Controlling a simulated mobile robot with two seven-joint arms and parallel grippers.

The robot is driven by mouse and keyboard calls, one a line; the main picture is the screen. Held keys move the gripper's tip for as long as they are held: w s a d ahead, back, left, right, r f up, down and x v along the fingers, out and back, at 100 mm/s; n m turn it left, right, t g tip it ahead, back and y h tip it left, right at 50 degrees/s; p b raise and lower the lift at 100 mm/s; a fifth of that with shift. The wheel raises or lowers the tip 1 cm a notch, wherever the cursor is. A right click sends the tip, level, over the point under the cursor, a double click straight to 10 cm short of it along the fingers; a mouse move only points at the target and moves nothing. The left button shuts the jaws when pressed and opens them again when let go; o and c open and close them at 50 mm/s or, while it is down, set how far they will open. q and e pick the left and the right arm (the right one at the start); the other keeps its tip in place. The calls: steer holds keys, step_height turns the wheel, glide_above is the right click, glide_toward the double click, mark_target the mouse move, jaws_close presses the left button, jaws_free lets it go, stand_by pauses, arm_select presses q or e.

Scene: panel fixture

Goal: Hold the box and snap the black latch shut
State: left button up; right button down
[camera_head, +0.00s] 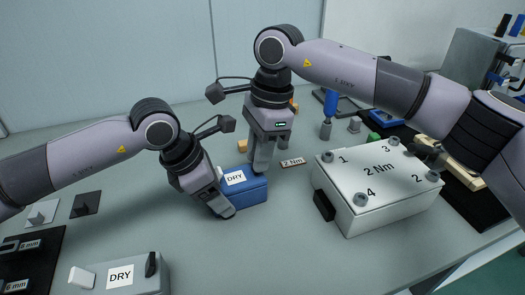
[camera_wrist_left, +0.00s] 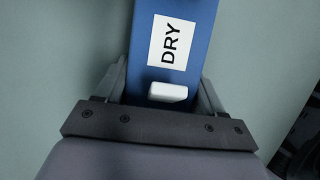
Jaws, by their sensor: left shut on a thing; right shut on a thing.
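The blue box (camera_head: 252,190) with a white DRY label lies on the table in the head view; its top also fills the upper middle of the left wrist view (camera_wrist_left: 193,69). A white tab (camera_wrist_left: 168,92) sits on its top near my left gripper. My left gripper (camera_head: 222,207) is shut on the box's left end, one finger on each side (camera_wrist_left: 163,92). My right gripper (camera_head: 261,166) points down at the box's right end, its fingers shut on what seems to be the black latch. The latch itself is hidden by the fingers.
A white box (camera_head: 375,185) marked 2 Nm with numbered corner bolts stands close on the right. A grey DRY box (camera_head: 150,280) with a white tab and black latch lies front left. The middle front table is clear.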

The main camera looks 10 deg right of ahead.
steer(key=shift+a, duration=0.1)
steer(key=c, duration=1)
jaws_free()
steer(key=shift+o, duration=0.2)
steer(key=shift+r, duration=0.1)
step_height(320, 180, up, 12)
steer(key=d, duration=0.1)
steer(key=shift+w+d, duration=0.2)
steer(key=shift+d, duration=0.15)
